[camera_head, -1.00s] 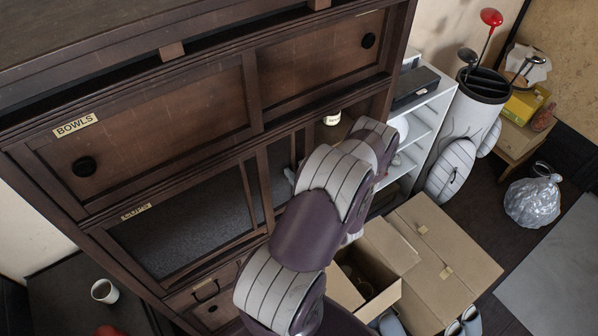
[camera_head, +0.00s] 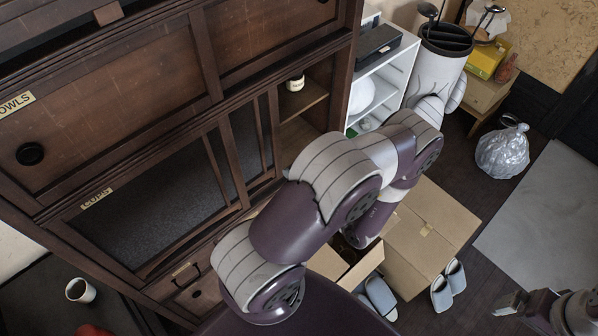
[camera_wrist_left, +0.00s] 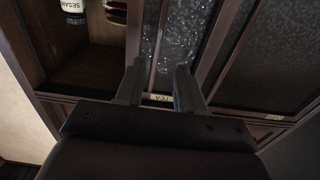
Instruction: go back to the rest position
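My left arm reaches from the bottom middle of the head view up towards the open part of the dark wooden cabinet (camera_head: 120,110). Its hand is hidden behind its own links there. In the left wrist view my left gripper (camera_wrist_left: 158,88) is open and empty, with a gap between its fingers. It is in front of the cabinet's sliding glass doors (camera_wrist_left: 185,35) and open shelf; whether it touches them I cannot tell. Part of what looks like my right gripper (camera_head: 512,302) shows at the bottom right of the head view, cut by the edge, its fingers unclear.
A labelled jar (camera_head: 295,82) stands on the cabinet shelf and shows in the wrist view (camera_wrist_left: 73,8). An open cardboard box (camera_head: 430,230) and slippers (camera_head: 448,285) lie below my left arm. A white shelf (camera_head: 385,85), golf bag (camera_head: 440,65) and silver bag (camera_head: 502,150) stand right.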

